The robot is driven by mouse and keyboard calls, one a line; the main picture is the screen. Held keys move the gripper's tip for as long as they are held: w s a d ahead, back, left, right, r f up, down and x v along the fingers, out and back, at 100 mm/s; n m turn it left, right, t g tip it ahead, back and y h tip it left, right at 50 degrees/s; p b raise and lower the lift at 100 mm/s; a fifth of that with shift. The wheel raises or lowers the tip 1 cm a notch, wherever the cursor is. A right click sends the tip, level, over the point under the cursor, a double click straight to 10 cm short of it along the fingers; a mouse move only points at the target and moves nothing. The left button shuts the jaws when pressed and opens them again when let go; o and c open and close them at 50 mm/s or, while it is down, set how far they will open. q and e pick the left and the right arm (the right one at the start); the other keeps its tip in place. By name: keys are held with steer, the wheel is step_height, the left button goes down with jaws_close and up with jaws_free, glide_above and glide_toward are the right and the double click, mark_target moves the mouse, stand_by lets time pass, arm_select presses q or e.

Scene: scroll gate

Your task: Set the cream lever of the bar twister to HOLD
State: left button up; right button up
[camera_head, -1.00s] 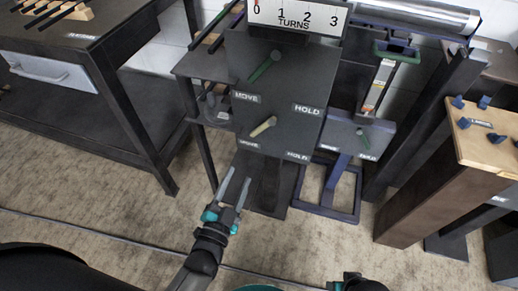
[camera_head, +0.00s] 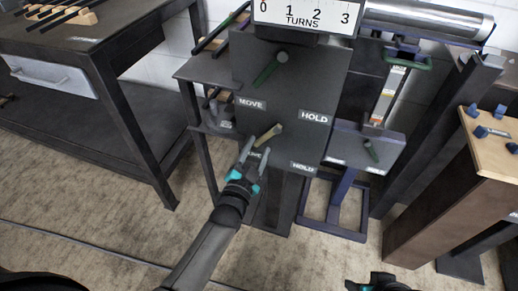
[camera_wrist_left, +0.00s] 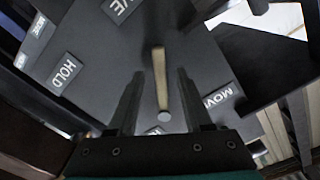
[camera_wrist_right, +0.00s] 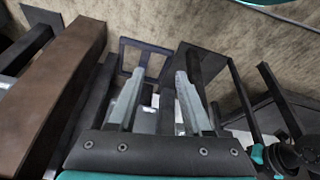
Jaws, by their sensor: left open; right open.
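The bar twister is a dark upright panel (camera_head: 320,95) with a turns scale (camera_head: 302,14) on top. The cream lever (camera_head: 268,135) is on its lower part, tilted with its pivot at the upper right and its free end toward the lower-left MOVE label. A green lever (camera_head: 266,73) is above it. My left gripper (camera_head: 256,158) is open just below the cream lever. In the left wrist view the cream lever (camera_wrist_left: 160,80) shows between the two open fingers, with no clear contact.
A purple-framed stand with a small green lever (camera_head: 371,150) is right of the panel. A wooden board with blue knobs (camera_head: 490,130) stands further right. A dark bench with a white drawer (camera_head: 48,72) is at the left.

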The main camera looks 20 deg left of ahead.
arm_select(q)
steer(key=shift+w, duration=0.75)
steer(key=shift+c, duration=0.2)
jaws_close()
stand_by(0.8)
